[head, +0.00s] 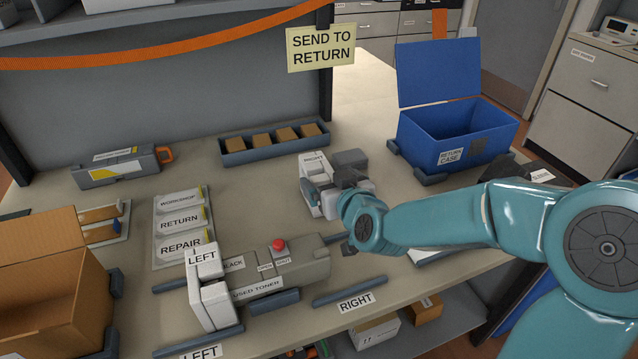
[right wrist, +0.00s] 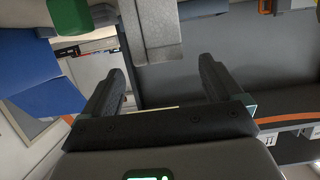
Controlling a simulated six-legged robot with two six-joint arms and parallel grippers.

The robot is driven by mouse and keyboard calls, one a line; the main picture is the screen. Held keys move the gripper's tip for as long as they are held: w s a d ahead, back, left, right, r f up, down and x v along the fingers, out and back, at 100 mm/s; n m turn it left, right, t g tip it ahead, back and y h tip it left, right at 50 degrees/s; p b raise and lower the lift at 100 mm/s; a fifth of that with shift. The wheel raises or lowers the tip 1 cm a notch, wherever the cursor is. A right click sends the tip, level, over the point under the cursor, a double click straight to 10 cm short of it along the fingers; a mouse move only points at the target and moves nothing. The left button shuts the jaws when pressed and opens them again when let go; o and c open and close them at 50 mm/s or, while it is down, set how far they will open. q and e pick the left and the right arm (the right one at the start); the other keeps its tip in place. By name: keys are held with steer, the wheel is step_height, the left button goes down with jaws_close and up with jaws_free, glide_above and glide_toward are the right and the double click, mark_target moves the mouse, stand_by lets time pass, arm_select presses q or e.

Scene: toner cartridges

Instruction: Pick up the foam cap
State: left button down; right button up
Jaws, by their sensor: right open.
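A white foam cap (head: 315,177) with a RIGHT label stands on the table near the middle. Another white foam cap (head: 208,290), labelled LEFT, sits at the left end of the grey used toner cartridge (head: 268,272). My right gripper (head: 343,188) is close beside the RIGHT cap and hides part of it. In the right wrist view my right gripper (right wrist: 162,75) is open, with a grey block (right wrist: 155,30) just ahead, between the lines of its fingers. I cannot tell whether it touches anything. My left gripper is not in view.
An open blue return case (head: 460,135) stands at the back right. A long tray (head: 275,146) holds several brown blocks. A grey cartridge (head: 118,168) lies at the back left, and an open cardboard box (head: 60,300) stands at the front left. Label cards (head: 181,222) lie between.

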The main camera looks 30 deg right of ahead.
mark_target(324, 177)
steer(key=x, duration=0.7)
steer(key=shift+s+f, duration=0.15)
steer(key=shift+f, duration=0.05)
steer(key=shift+s+r, duration=0.1)
steer(key=shift+s, duration=0.05)
steer(key=c, duration=1.1)
